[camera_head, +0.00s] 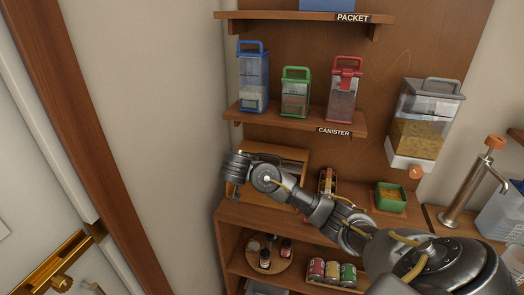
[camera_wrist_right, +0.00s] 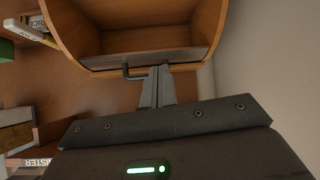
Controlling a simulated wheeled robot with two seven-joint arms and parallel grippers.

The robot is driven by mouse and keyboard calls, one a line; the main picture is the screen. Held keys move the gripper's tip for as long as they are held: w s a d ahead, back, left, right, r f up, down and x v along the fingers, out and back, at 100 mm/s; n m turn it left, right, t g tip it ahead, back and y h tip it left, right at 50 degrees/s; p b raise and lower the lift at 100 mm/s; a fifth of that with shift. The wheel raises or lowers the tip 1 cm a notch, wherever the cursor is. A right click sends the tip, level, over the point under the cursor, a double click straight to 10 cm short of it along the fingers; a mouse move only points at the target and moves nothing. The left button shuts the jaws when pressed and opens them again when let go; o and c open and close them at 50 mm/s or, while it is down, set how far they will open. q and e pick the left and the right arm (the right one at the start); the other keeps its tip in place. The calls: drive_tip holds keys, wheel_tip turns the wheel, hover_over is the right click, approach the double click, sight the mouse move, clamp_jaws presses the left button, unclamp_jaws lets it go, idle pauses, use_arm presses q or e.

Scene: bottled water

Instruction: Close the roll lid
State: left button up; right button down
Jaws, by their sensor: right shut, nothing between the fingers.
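A wooden roll-lid box (camera_head: 289,155) stands on the counter at the back wall, partly hidden behind my right arm in the head view. In the right wrist view the box (camera_wrist_right: 215,35) shows an open, empty-looking inside. The lid's edge strip (camera_wrist_right: 110,61) crosses its opening, with a dark bar handle (camera_wrist_right: 130,73) on it. My right gripper (camera_wrist_right: 160,70) is shut and empty, its fingertips right by the handle; I cannot tell whether they touch. In the head view the right gripper (camera_head: 235,170) is at the box's left side. My left gripper is not in view.
Above the box, a shelf (camera_head: 258,116) holds blue, green and red canisters. A grain dispenser (camera_head: 421,125) hangs on the right. A plain wall (camera_head: 150,110) is close on the left.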

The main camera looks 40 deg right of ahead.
sight(263, 154)
drive_tip(key=w+d+r+m+h, duration=0.2)
drive_tip(key=d+r, duration=0.2)
drive_tip(key=r, duration=0.2)
drive_tip(key=p+x, duration=0.1)
drive_tip(key=x, duration=0.3)
drive_tip(key=p+x, duration=0.1)
drive_tip(key=x, duration=0.3)
drive_tip(key=shift+f+p, duration=0.3)
drive_tip(key=shift+f, duration=0.1)
drive_tip(key=shift+w+d+f, duration=0.35)
drive_tip(key=shift+d+f, duration=0.05)
